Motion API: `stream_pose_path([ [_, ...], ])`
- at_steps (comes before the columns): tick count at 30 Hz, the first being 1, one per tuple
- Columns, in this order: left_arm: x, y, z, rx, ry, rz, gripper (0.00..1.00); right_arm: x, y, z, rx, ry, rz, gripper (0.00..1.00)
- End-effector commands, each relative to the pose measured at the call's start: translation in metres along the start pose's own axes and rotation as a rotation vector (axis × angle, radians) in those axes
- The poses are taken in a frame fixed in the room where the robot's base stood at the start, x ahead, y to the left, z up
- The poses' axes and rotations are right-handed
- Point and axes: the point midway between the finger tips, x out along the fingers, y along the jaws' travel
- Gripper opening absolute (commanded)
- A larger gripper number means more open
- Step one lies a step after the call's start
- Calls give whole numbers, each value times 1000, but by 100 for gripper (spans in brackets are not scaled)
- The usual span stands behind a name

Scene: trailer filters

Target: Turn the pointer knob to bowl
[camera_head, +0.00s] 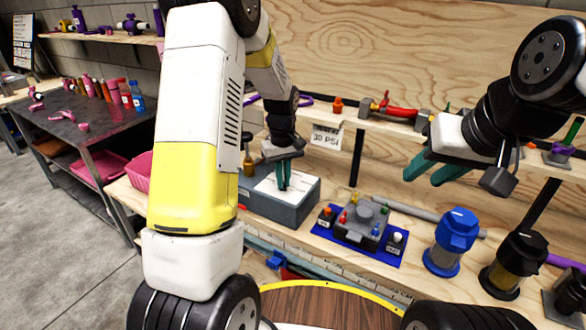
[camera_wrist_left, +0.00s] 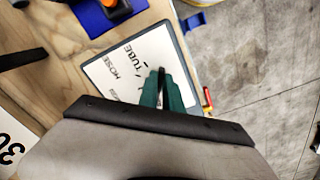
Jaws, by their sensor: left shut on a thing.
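A grey box (camera_head: 299,207) with a white label plate (camera_head: 268,190) on top stands on the bench. In the left wrist view the plate (camera_wrist_left: 112,72) reads "HOSE" and "TUBE"; a third word is partly hidden, and I cannot read "bowl". My left gripper (camera_head: 284,187) points down onto the plate, its green fingers close together. In the left wrist view, my left gripper (camera_wrist_left: 162,92) has a thin dark piece, the pointer knob (camera_wrist_left: 161,76), between its fingers; most of it is hidden. My right gripper (camera_head: 434,172) is open and empty, above the bench at right.
Right of the box is a blue mat (camera_head: 396,253) with a grey fixture (camera_head: 363,222) and small coloured parts. A blue-topped filter (camera_head: 452,240) and a black-topped filter (camera_head: 514,262) stand further right. A shelf with fittings and a "30 PSI" sign (camera_head: 326,137) is behind.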

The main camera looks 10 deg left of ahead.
Motion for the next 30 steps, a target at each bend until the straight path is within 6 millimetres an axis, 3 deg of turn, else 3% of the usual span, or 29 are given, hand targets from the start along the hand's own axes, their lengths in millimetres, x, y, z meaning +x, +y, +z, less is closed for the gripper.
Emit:
stream_pose_path([
  [12, -1, -2, -1, 188, 2, 1, 0, 0, 0, 0, 0, 0, 0, 36],
  [28, -1, -2, -1, 211, 2, 2, 0, 0, 0, 0, 0, 0, 0, 36],
  [29, -1, -2, -1, 211, 2, 2, 15, 0, 0, 0, 0, 0, 0, 36],
  [30, -1, -2, -1, 211, 2, 1, 23, 0, 0, 0, 0, 0, 0, 36],
])
